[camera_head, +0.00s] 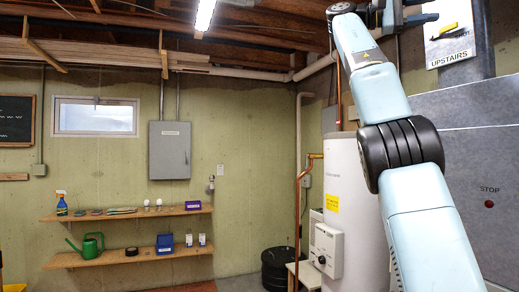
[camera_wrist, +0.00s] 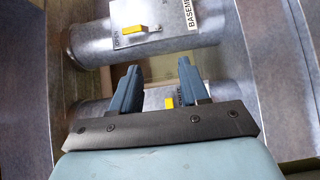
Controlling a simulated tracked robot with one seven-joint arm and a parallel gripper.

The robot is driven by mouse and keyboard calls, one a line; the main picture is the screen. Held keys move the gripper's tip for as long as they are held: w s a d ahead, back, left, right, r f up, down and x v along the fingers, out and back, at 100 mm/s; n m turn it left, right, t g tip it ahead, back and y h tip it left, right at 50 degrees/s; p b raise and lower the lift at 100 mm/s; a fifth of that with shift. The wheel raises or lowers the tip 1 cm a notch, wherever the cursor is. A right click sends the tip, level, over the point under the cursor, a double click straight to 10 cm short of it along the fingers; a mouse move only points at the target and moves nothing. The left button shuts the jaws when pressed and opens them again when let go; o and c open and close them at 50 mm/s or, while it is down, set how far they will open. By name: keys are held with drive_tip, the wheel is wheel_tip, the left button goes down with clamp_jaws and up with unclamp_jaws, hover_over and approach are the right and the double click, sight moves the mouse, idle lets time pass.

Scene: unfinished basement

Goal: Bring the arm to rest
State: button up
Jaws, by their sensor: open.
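My arm (camera_head: 398,150) rises along the right side of the camera_head view and bends near the ceiling. My gripper (camera_wrist: 158,82) is open in the wrist view, with its two blue fingers apart and nothing between them. It points at round metal ducts. A yellow lever (camera_wrist: 149,31) on the upper duct sits beside an "OPEN" label. Another yellow lever (camera_wrist: 169,103) shows between the fingers on the lower duct. In the camera_head view, a yellow lever (camera_head: 448,29) sits on the "UPSTAIRS" plate.
A white water heater (camera_head: 345,185) stands close left of my arm. A grey metal panel (camera_head: 475,150) with a "STOP" button is behind the arm. Pipes and joists run overhead. Wall shelves (camera_head: 150,257) with a green watering can (camera_head: 90,245) are at the left.

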drive_tip(key=w+d+f+n+t+y, duration=0.25)
drive_tip(key=d+f+n+t, duration=0.35)
drive_tip(key=d+f+t, duration=0.35)
wheel_tip(320, 180, down, 10)
drive_tip(key=a+n+t+y, duration=0.1)
drive_tip(key=y, duration=0.2)
drive_tip(key=s+a+f+t+y, duration=0.1)
drive_tip(key=s+a+f+y, duration=0.2)
drive_tip(key=f, duration=1.1)
drive_tip(key=s+a+f+m+y, duration=0.1)
drive_tip(key=s+a+f+y, duration=0.3)
drive_tip(key=s+a+f, duration=0.6)
drive_tip(key=s+a+f+m+t+y, duration=0.1)
drive_tip(key=s+a+f+y, duration=0.2)
drive_tip(key=s+a+f, duration=0.4)
drive_tip(key=a+f, duration=0.6)
drive_tip(key=f, duration=0.5)
drive_tip(key=shift+s+a+f+t+y, duration=0.2)
drive_tip(key=shift+a+f+t+y, duration=0.1)
drive_tip(key=shift+f+t+y, duration=0.05)
